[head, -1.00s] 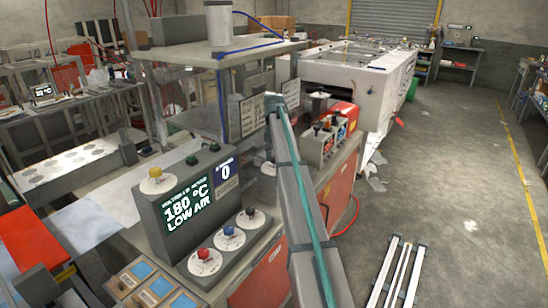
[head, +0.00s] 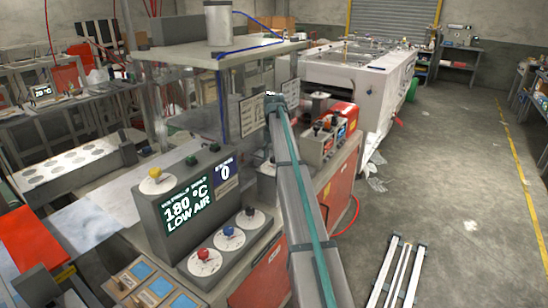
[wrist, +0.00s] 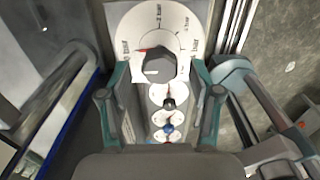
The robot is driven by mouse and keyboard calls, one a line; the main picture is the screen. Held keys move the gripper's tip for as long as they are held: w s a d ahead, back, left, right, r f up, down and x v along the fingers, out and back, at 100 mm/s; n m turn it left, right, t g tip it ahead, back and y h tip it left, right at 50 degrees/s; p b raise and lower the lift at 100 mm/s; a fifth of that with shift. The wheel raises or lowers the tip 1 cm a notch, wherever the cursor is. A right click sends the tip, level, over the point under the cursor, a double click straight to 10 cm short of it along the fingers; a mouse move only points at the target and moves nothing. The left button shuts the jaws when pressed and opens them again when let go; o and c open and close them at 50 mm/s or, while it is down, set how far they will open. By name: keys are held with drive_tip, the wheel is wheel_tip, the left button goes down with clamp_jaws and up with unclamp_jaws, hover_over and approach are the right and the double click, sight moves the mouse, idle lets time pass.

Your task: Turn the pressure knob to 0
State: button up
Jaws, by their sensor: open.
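The pressure knob (wrist: 158,66) is a dark grey knob with a red pointer mark, on a white dial (wrist: 181,24) marked in bar, in the wrist view. Its red mark points left and slightly up, near a bar label whose number I cannot read surely. My gripper (wrist: 160,74) is open, with one finger on each side of the knob's lower part. I cannot tell whether the fingers touch it. In the head view I cannot make out this knob or my gripper; my arm blocks part of that area.
A row of smaller dials has a black knob (head: 249,211), a blue knob (head: 228,230) and a red knob (head: 203,253). A yellow knob (head: 155,173) sits on the console (head: 160,235), whose screen (head: 188,207) reads 180 °C, LOW AIR. Open floor (head: 465,190) lies at right.

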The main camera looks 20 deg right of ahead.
wheel_tip(320, 180, up, 12)
idle(0.5)
drive_tip(key=shift+f, duration=0.1)
